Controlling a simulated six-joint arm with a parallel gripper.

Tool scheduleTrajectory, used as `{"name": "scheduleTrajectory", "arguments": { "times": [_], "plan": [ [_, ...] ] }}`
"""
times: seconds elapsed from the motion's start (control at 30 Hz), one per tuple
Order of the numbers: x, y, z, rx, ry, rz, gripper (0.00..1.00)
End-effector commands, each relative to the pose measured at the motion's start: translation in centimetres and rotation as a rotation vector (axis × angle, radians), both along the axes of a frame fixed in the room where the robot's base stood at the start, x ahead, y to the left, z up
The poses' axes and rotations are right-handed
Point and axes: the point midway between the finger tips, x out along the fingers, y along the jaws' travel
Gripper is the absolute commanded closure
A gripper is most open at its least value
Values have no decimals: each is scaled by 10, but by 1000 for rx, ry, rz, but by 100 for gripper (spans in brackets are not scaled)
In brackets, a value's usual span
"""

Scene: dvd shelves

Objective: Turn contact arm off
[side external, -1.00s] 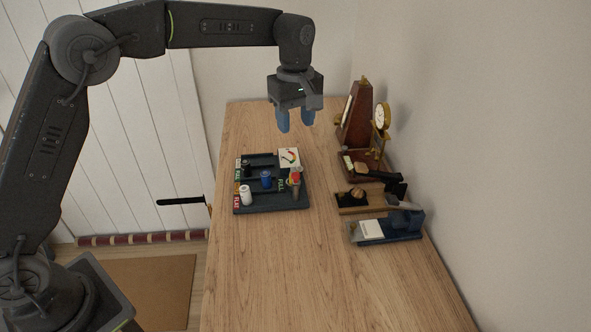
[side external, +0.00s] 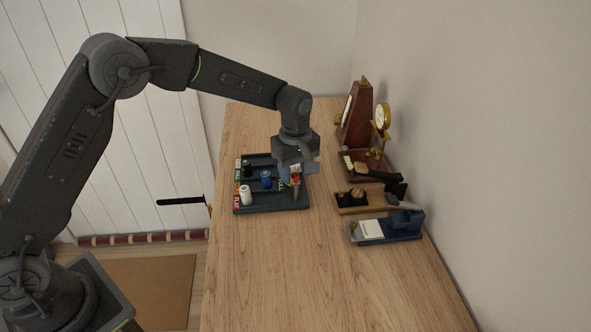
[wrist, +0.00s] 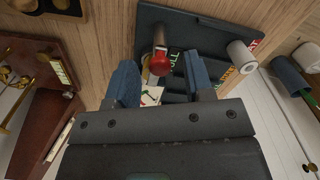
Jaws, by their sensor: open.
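A dark battery-tester tray (side external: 272,208) lies on the wooden table, with FULL and FLAT labels along its edges. A red-tipped arm (wrist: 160,64) with a brownish shaft stands at its right side; I take it for the contact arm. It also shows in the side external view (side external: 296,190). My gripper (wrist: 161,68) is open, low over the tray's right side. In the wrist view, the red tip appears between its two blue fingers, with no visible contact. The white gauge card (wrist: 151,96) is partly hidden by my gripper.
At right are a metronome (side external: 357,120), a brass clock (side external: 381,117) and a blue holder (side external: 405,220). The front table is clear.

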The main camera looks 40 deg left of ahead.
Motion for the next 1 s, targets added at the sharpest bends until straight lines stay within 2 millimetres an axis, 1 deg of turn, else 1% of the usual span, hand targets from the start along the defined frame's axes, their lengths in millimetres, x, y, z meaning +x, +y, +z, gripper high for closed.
{"name": "scheduleTrajectory", "arguments": {
  "times": [0.23, 0.7, 0.73, 1.0],
  "plan": [
    [0, 0, -1, 0, 0, 0, 53],
    [0, 0, 0, 0, 0, 0, 98],
    [0, 0, 0, 0, 0, 0, 100],
    [0, 0, 0, 0, 1, -27, 100]
  ]
}}
